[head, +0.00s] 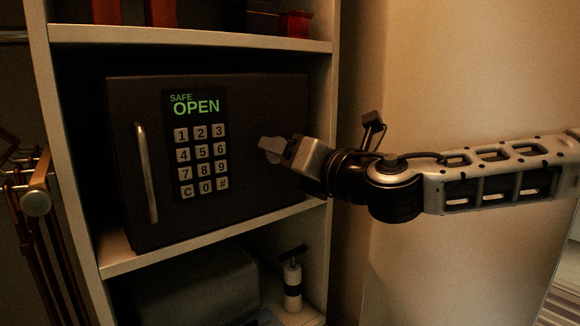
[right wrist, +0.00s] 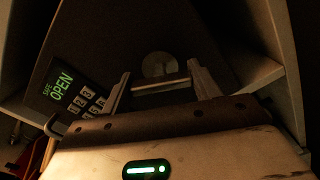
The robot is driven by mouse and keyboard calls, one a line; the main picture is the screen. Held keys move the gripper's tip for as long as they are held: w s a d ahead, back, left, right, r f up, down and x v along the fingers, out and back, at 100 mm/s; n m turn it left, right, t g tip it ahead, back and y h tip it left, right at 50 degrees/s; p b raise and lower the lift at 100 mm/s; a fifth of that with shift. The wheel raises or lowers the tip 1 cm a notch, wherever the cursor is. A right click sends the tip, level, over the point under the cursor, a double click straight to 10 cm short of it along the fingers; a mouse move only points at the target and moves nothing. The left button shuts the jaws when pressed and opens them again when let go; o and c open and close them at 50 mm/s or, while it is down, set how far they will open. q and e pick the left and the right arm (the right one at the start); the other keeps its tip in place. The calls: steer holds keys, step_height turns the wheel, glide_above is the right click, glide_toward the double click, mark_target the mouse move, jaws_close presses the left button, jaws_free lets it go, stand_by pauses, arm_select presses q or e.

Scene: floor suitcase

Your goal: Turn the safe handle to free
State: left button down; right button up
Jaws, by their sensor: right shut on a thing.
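The dark safe (head: 255,102) sits on a shelf, its door closed or nearly so. Its display (head: 196,104) reads "SAFE OPEN" in green above a keypad (head: 201,160). A long vertical bar (head: 146,172) is on the door's left side. The round, light-coloured turning handle (head: 270,146) is right of the keypad. My right gripper (head: 284,150) is at this handle, shut on it. In the right wrist view the handle's round base (right wrist: 157,65) shows beyond the fingers (right wrist: 160,88), with the handle's bar between them. My left gripper is not in view.
The safe stands between the cabinet's side walls (head: 74,150), under an upper shelf (head: 190,38) with red and dark items. The lower shelf holds a grey box (head: 190,285) and a white bottle (head: 292,286). Hangers (head: 38,200) are at the left.

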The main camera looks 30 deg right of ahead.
steer(key=shift+f+m+b, duration=0.1)
steer(key=shift+m+b, duration=0.4)
steer(key=shift+m, duration=0.5)
steer(key=m+b, duration=0.1)
steer(key=m, duration=0.1)
steer(key=shift+m, duration=0.4)
steer(key=m+b, duration=0.2)
steer(key=m, duration=0.3)
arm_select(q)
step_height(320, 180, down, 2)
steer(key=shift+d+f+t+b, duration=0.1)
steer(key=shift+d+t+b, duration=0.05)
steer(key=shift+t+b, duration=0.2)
arm_select(e)
steer(key=shift+m, duration=0.7)
steer(key=o, duration=1)
steer(key=shift+s, duration=0.1)
